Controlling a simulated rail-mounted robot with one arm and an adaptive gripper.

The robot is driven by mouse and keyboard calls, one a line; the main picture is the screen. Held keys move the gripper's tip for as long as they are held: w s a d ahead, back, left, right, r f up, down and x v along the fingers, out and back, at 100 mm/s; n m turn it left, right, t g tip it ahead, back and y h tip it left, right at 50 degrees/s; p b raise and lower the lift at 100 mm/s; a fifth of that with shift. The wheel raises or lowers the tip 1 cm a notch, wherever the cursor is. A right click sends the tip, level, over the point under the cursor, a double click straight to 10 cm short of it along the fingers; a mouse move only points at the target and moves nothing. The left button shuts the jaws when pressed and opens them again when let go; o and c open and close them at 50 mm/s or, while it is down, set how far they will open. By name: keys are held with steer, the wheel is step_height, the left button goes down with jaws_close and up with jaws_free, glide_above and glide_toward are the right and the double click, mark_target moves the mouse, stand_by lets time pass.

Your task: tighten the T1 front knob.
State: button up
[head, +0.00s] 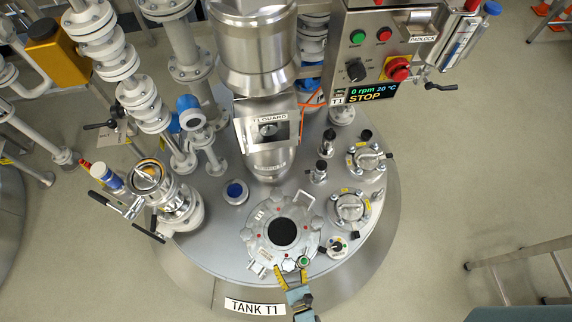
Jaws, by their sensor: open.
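Tank T1 (215,262) has a round grey lid (262,245) with a dark round glass in its middle. A small light-grey knob (289,264) sits at the front rim of the lid. My gripper (291,272) reaches in from the bottom of the head view. It is open, with a yellow finger at the left of the knob and the other finger less clear at its right. The fingertips are close to the knob; I cannot tell whether they touch it.
A handle (306,201) stands at the lid's back right. A small gauge-like fitting (337,246) and two round flanged ports (350,207) are to the right. The agitator column (268,130) and control box (380,50) rise behind. Open floor lies right.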

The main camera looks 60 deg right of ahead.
steer(key=shift+x, duration=1.5)
steer(key=c, duration=1.1)
steer(key=shift+w+d, duration=0.1)
jaws_close()
steer(key=shift+r, duration=0.1)
